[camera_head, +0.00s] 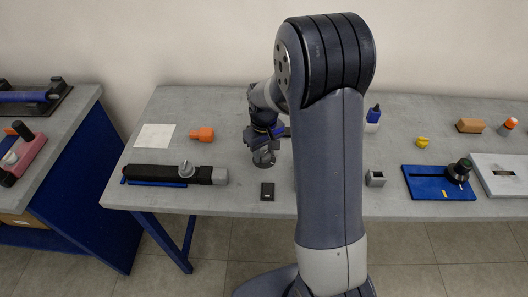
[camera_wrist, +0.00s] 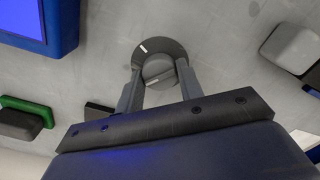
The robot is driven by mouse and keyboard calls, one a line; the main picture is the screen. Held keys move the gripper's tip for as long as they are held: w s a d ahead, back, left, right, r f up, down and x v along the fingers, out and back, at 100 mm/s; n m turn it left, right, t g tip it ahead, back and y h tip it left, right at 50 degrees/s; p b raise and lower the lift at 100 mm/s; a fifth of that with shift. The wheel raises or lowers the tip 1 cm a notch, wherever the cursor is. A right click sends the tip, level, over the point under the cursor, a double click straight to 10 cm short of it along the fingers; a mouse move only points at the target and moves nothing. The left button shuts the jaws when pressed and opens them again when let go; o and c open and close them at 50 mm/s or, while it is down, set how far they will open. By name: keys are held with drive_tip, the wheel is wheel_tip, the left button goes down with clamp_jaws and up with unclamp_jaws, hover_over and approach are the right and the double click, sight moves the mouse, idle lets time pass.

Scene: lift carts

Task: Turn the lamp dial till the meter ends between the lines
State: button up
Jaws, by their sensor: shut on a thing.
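The lamp dial (camera_wrist: 158,66) is a grey round knob on a dark disc, between my fingertips in the wrist view. One white mark shows on the disc and another on the knob. My gripper (camera_wrist: 159,72) is shut on the knob. In the head view my gripper (camera_head: 264,156) is low over the table, left of my large arm link, and mostly hides the dial. A blue-framed box with a bright blue face (camera_wrist: 18,18) is cut off at the wrist view's top left. I cannot tell whether it is the meter; no meter lines are readable.
A black bar with a grey knob (camera_head: 150,171) and an orange block (camera_head: 202,134) lie left on the table (camera_head: 240,205). A small black box (camera_head: 267,191) is near the front edge. A blue plate with a black knob (camera_head: 425,183) is right. My arm hides the table's middle.

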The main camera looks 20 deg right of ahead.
sight(264, 153)
drive_tip(key=shift+m, duration=1.7)
drive_tip(key=o, duration=1)
wheel_tip(264, 153, up, 11)
drive_tip(key=shift+f+b, duration=0.1)
drive_tip(key=shift+b, duration=0.3)
wheel_tip(264, 153, down, 11)
drive_tip(key=shift+r, duration=0.1)
